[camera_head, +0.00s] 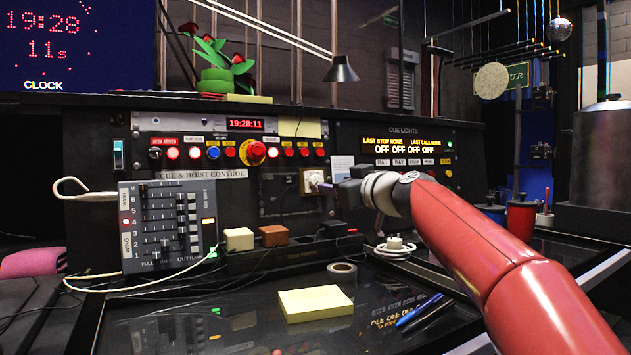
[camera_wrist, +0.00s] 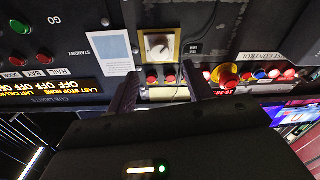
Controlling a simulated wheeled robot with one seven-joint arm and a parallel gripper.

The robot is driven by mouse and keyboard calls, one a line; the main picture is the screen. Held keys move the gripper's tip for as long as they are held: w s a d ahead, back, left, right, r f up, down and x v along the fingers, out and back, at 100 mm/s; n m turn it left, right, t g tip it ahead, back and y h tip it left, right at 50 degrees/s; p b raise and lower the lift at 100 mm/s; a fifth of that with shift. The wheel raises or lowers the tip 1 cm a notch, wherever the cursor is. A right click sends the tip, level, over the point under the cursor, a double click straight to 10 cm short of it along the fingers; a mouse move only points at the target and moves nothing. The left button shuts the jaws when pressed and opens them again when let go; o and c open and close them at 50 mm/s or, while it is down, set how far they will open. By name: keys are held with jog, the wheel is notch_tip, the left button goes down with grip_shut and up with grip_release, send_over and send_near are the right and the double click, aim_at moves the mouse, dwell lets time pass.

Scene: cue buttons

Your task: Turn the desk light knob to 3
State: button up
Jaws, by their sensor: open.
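A round white knob (camera_head: 313,181) sits on a pale, yellow-edged plate on the front of the black console; it is the likely desk light knob. It also shows in the wrist view (camera_wrist: 158,45), where the picture is upside down. I cannot read its numbers or tell its setting. My gripper (camera_head: 338,189) is in front of the console, just right of the knob in the head view. In the wrist view my gripper (camera_wrist: 162,88) is open and empty, its two dark fingers spread with the knob between their lines. The fingers look apart from the knob.
A fader box (camera_head: 165,225) leans left on the console. A power strip (camera_head: 290,252) with plugs lies below the knob. Red buttons (camera_head: 304,152) and a yellow-ringed red button (camera_head: 252,152) sit above left. A yellow note pad (camera_head: 315,304) and pens (camera_head: 420,310) lie on the glossy desk.

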aim_at(318, 182)
jog(key=p+x, duration=0.4)
jog(key=x, duration=0.2)
jog(key=shift+r, duration=0.15)
jog(key=shift+w+a, duration=0.25)
jog(key=shift+w, duration=0.05)
jog(key=c, duration=1)
jog(key=shift+o, duration=0.2)
